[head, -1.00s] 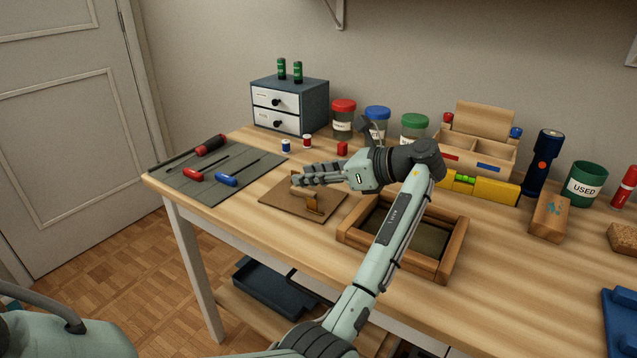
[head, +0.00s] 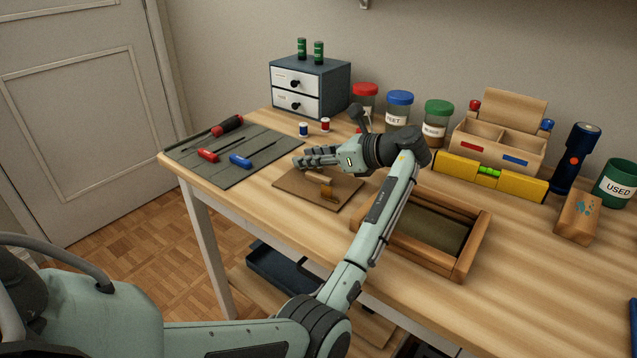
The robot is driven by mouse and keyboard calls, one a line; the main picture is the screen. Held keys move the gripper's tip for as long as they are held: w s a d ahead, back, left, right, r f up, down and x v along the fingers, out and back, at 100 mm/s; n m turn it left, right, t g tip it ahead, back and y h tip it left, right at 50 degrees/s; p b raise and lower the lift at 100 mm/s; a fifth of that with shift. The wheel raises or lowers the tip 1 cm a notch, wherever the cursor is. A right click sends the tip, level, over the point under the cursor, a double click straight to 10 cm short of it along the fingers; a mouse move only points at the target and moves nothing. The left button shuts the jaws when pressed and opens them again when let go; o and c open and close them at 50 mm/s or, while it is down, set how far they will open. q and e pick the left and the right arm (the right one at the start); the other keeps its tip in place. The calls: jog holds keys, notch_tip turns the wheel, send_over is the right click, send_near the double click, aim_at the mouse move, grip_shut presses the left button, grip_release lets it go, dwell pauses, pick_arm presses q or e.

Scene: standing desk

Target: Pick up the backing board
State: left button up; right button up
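The backing board (head: 345,196) is a thin brown panel lying flat on the desk, left of the wooden frame (head: 466,248). A small tan strut (head: 327,190) sits on its top face. My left gripper (head: 304,160) is over the board's far edge, its fingers pointing left. The fingers look close together from this side, and the gap between them is hard to see. I see nothing held, and whether the fingertips touch the board is unclear. My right gripper is out of view.
A grey mat (head: 215,172) with screwdrivers lies to the left, near two small spools (head: 304,129). A drawer box (head: 327,88), lidded jars (head: 397,108), a yellow level (head: 455,167) and a wooden organiser (head: 500,135) line the back.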

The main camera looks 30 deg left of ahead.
pick_arm(q)
grip_shut()
jog(key=shift+r, duration=0.15)
